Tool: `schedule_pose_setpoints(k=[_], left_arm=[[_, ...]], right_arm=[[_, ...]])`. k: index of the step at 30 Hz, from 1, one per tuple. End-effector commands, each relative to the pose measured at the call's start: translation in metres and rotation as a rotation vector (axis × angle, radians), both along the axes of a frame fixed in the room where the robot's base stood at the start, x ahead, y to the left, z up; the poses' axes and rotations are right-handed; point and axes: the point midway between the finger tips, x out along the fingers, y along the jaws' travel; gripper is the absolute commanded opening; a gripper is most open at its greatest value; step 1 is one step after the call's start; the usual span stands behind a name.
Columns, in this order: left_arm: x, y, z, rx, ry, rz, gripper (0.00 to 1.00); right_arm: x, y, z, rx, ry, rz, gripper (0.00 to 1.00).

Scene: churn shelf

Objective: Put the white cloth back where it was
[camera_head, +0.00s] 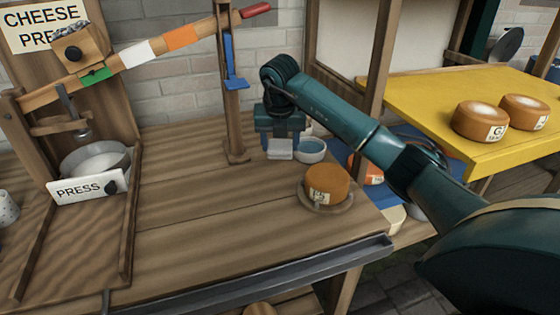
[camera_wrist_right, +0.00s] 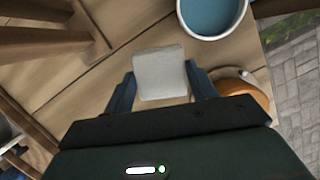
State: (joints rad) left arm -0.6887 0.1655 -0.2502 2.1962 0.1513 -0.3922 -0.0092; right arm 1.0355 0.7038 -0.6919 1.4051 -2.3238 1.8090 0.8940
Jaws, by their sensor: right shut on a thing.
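The white cloth (camera_head: 281,150) is a small, pale, folded square at the far side of the wooden table (camera_head: 200,230), just left of a small bowl (camera_head: 311,151). My right gripper (camera_head: 279,138) reaches down from above and is shut on the cloth. In the right wrist view the cloth (camera_wrist_right: 160,73) sits between the two fingers of my right gripper (camera_wrist_right: 162,86). I cannot tell whether the cloth touches the table. My left gripper is not in view.
A wooden post (camera_head: 234,110) stands close left of my right gripper. An orange cheese wheel (camera_head: 326,184) sits on a round plate nearer the front edge. The cheese press with its pot (camera_head: 95,158) is at the left. The middle of the table is clear.

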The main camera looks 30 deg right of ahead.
Motion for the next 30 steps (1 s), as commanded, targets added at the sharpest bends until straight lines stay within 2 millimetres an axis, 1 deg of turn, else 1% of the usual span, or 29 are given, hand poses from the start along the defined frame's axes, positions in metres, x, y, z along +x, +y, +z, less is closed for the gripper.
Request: schedule_pose_setpoints(k=[1, 5, 8, 12, 15, 22, 26, 27, 30], left_arm=[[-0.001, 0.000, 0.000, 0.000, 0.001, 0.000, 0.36], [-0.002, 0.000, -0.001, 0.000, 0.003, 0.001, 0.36], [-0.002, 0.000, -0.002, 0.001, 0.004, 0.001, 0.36], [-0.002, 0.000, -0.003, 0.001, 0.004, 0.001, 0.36], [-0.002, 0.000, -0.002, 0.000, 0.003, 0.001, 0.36], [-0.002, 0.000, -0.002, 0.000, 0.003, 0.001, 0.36], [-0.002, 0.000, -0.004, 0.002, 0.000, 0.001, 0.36], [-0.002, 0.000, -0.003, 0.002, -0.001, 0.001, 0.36], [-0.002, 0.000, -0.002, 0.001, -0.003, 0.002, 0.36]], right_arm=[[0.000, 0.000, -0.007, 0.000, 0.002, 0.000, 0.38], [0.000, 0.000, -0.014, 0.001, -0.001, 0.000, 0.38], [0.000, 0.000, -0.024, 0.001, 0.003, 0.000, 0.38], [-0.001, 0.000, -0.045, 0.000, 0.004, -0.001, 0.38], [0.000, 0.000, -0.055, 0.000, 0.002, 0.000, 0.38], [0.000, 0.000, -0.055, 0.000, 0.000, 0.000, 0.38], [0.000, 0.000, -0.059, 0.000, 0.000, 0.000, 0.38], [0.000, 0.000, -0.058, 0.001, -0.001, 0.000, 0.60], [0.000, 0.000, -0.058, 0.001, -0.001, 0.000, 0.68]])
